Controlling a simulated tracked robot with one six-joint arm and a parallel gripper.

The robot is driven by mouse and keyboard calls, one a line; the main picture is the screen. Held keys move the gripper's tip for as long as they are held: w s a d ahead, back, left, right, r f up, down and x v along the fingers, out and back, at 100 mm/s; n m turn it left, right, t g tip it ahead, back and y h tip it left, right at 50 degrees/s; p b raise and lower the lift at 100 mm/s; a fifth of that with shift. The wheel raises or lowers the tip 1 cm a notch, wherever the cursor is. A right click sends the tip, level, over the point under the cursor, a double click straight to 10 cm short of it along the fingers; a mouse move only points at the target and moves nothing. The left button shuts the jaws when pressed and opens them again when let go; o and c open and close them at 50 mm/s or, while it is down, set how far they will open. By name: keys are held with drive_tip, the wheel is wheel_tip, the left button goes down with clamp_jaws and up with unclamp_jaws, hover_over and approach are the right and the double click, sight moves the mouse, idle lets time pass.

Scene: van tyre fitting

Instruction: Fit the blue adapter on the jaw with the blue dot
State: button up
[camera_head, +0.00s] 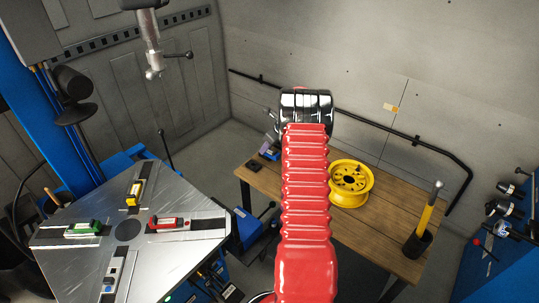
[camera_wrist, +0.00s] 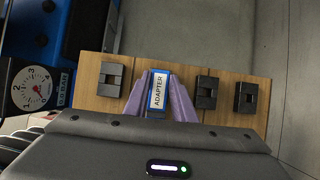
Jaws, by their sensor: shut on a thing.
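The blue adapter (camera_wrist: 158,92) has a white label reading ADAPTER. It sits between the two purple fingers of my gripper (camera_wrist: 159,95), which is shut on it. In the head view the blue adapter (camera_head: 270,153) shows at the left edge of the wooden bench, partly hidden by my red arm. I cannot tell whether it is clear of the bench. The bare jaw (camera_head: 109,284) with a small blue mark lies at the near side of the grey turntable (camera_head: 68,255). The other jaws carry green (camera_head: 83,228), yellow (camera_head: 133,194) and red (camera_head: 166,222) adapters.
Black square holders (camera_wrist: 207,92) stand on the wooden bench (camera_wrist: 228,118) around the adapter. A yellow wheel rim (camera_head: 350,183) and a yellow-handled tool (camera_head: 427,215) in a black cup are on the bench. A metal mount head (camera_head: 150,45) hangs above the turntable. A round gauge (camera_wrist: 32,88) shows at left.

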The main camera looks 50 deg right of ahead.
drive_tip(key=shift+c, duration=0.5)
drive_tip(key=shift+r, duration=1.4)
drive_tip(key=shift+r, duration=0.95)
drive_tip(key=w+a+r+n+g+y, duration=0.1)
drive_tip(key=w+a+n+g+y, duration=0.15)
drive_tip(key=a+n, duration=0.8)
drive_tip(key=w+a+r+n+g+y, duration=0.1)
drive_tip(key=w+a+n+g+y, duration=0.3)
drive_tip(key=a, duration=1.2)
drive_tip(key=s+a+r+n+g+h, duration=0.1)
drive_tip(key=s+a+r+n+h, duration=0.1)
drive_tip(key=a+n, duration=0.4)
drive_tip(key=s+a+r+n+g+h, duration=0.2)
drive_tip(key=s+a+n, duration=0.2)
drive_tip(key=a+n, duration=0.3)
drive_tip(key=s+a+r+n+g+h, duration=0.2)
drive_tip(key=a+n, duration=0.5)
drive_tip(key=a, duration=0.4)
drive_tip(key=shift+s+r+h, duration=0.45)
drive_tip(key=shift+r+h, duration=0.1)
drive_tip(key=shift+r, duration=0.05)
